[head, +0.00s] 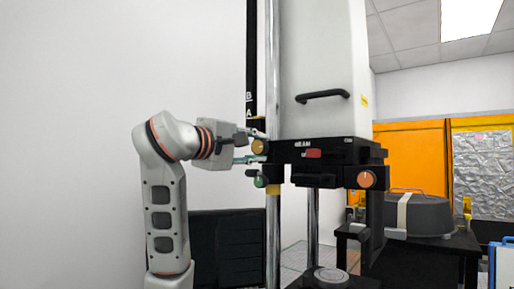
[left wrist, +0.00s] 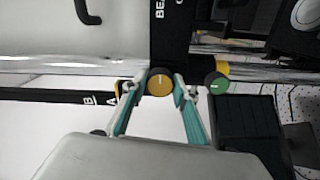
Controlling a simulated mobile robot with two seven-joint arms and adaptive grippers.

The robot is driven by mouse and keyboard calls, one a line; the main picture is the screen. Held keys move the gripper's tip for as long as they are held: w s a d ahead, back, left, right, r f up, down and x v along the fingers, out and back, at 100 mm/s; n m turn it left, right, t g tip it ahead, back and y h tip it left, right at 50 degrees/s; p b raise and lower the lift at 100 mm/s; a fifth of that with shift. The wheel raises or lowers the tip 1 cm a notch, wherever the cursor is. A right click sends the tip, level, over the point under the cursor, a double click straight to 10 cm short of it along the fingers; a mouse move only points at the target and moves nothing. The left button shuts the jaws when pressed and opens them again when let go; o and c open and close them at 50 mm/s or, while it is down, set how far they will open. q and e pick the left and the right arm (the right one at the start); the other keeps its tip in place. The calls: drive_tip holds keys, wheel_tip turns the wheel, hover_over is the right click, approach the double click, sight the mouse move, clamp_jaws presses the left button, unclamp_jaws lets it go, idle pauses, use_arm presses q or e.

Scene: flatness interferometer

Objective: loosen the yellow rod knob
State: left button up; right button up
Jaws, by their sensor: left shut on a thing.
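The yellow rod knob (left wrist: 160,82) sits between the fingertips of my left gripper (left wrist: 158,92) in the left wrist view, with a pale mark on its face. In the head view the yellow knob (head: 259,147) is on the left side of the black instrument block, by the chrome rod. My left gripper (head: 262,148) comes in from the left and is shut on the knob. Its lower finger partly shows near the rod. My right gripper is in neither view.
A green knob (head: 261,181) sits just below the yellow one. An orange knob (head: 367,179) and a red switch (head: 313,154) are on the black block. The white housing (head: 325,75) with a black handle rises above. A dark table (head: 420,240) stands at the right.

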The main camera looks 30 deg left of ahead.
use_arm(q)
drive_tip(key=o, duration=1.1)
drive_tip(key=shift+s, duration=0.2)
drive_tip(key=s, duration=1.1)
drive_tip(key=shift+s+a, duration=0.35)
drive_tip(key=shift+a, duration=0.1)
